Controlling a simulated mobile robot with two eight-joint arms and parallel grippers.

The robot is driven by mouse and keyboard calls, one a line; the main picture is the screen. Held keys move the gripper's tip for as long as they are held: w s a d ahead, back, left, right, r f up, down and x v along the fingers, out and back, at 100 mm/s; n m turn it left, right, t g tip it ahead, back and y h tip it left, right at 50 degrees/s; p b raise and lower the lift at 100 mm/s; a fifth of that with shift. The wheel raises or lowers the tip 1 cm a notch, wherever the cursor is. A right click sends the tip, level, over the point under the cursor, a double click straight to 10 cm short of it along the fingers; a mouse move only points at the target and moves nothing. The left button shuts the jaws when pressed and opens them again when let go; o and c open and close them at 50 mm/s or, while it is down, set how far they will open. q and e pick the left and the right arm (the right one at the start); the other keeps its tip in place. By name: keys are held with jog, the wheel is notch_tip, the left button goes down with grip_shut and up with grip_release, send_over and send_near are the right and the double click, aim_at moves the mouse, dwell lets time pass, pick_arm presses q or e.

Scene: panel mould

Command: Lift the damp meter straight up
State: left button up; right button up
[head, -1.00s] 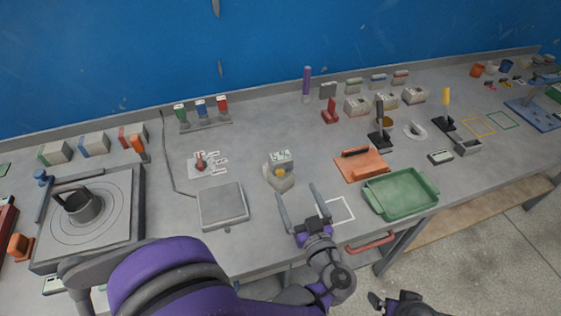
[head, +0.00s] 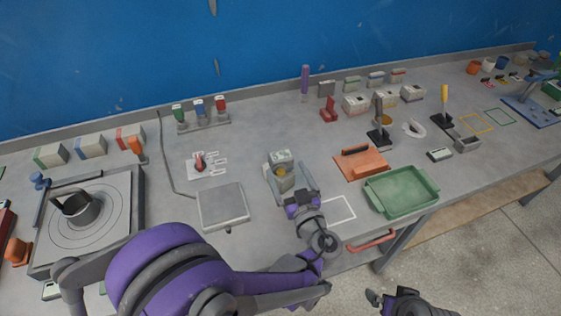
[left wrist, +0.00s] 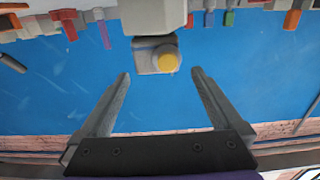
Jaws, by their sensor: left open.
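The damp meter (head: 281,157) appears to be the pale boxy device with a small display, in a grey stand with a yellow button. In the left wrist view the meter (left wrist: 153,14) is upside down at the top, with the yellow button (left wrist: 168,62) below it. My left gripper (head: 291,180) is open, its fingers reaching towards the device from the front. In the left wrist view my left gripper's tips (left wrist: 161,73) lie apart, either side of the button, with nothing held. Contact cannot be told. My right gripper (head: 381,298) is partly in view at the bottom, off the bench.
A grey square plate (head: 222,204) lies left of the device. A white outlined square (head: 338,209), a green tray (head: 400,190) and an orange block with a dark handle (head: 361,163) lie to the right. A red-switch panel (head: 206,165) stands behind the plate.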

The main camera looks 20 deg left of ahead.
aim_at(284, 163)
pick_arm(q)
jog(key=x, duration=0.4)
jog(key=shift+w+d, duration=0.15)
grip_shut()
